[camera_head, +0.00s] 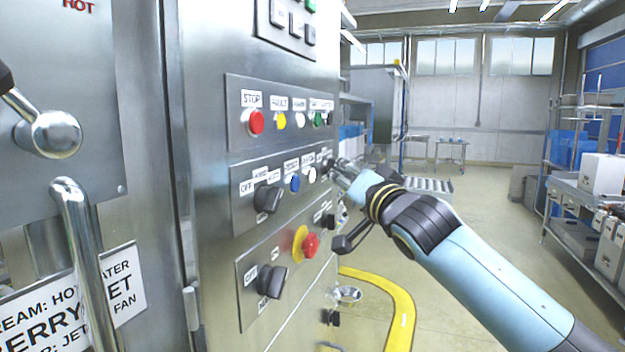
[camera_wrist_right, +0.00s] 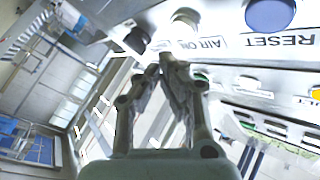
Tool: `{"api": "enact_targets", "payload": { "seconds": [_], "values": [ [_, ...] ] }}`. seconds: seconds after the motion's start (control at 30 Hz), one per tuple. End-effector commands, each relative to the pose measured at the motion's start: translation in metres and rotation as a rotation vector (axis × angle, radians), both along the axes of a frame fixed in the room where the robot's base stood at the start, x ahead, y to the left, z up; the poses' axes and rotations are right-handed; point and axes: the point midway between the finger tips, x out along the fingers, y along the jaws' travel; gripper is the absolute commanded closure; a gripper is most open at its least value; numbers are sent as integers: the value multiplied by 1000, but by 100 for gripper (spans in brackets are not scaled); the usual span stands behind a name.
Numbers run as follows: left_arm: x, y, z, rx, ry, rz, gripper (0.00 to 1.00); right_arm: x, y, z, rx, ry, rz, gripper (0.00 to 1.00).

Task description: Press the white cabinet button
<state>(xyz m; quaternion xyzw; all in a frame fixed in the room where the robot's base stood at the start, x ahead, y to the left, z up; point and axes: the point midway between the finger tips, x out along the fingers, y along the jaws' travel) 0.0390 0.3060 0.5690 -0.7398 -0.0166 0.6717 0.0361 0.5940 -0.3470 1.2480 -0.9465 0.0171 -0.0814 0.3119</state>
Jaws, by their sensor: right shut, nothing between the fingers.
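A white button (camera_head: 311,175) sits in the middle row of the steel cabinet's control panel, right of a blue button (camera_head: 295,184). In the right wrist view the white button (camera_wrist_right: 187,17), labelled AIR ON, is near the top, beside the blue RESET button (camera_wrist_right: 270,14). My right gripper (camera_head: 335,167) is at the right end of that row, shut and empty. My left gripper is out of view.
A black button (camera_wrist_right: 137,40) is close to the fingertips. The upper row has a red STOP button (camera_head: 256,122), yellow, white and green ones. Lower are a red emergency knob (camera_head: 310,245) and black selectors (camera_head: 268,198). A door handle (camera_head: 78,245) is at left. Floor right is open.

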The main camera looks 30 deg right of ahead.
Motion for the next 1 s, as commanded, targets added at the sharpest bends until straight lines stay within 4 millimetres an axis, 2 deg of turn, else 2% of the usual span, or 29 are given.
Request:
{"api": "enact_targets", "payload": {
  "seconds": [0.2, 0.4, 1.0],
  "values": [
    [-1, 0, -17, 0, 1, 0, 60, -17, -15, -4, -6, 1, 1, 100],
    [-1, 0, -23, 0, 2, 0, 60, -27, -22, -1, -2, 0, 2, 100],
    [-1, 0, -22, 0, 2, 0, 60, -27, -22, 0, 1, -1, 1, 100]
  ]
}}
